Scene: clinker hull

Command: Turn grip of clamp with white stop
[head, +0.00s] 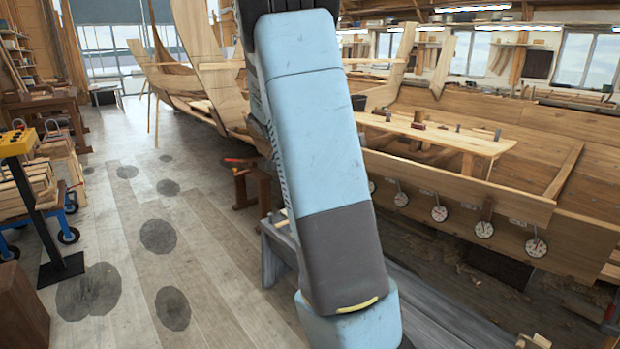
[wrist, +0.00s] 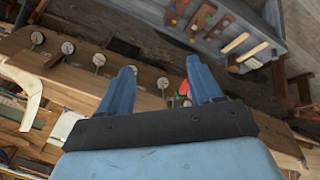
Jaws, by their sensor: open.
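Several clamps with round pale discs and thin handles line the hull plank. In the head view, they include one at the right end (head: 536,247), one beside it (head: 484,229) and one further left (head: 439,213). In the wrist view, discs show at the upper left (wrist: 98,59) and beyond the fingers (wrist: 163,83). I cannot tell which clamp has the white stop; the discs are too small. In the head view my arm hides the gripper.
The planked hull (head: 560,205) runs along the right, with a wooden bench top (head: 440,137) behind. A grey trestle (head: 430,310) stands in front of it. Open floor (head: 200,240) lies left.

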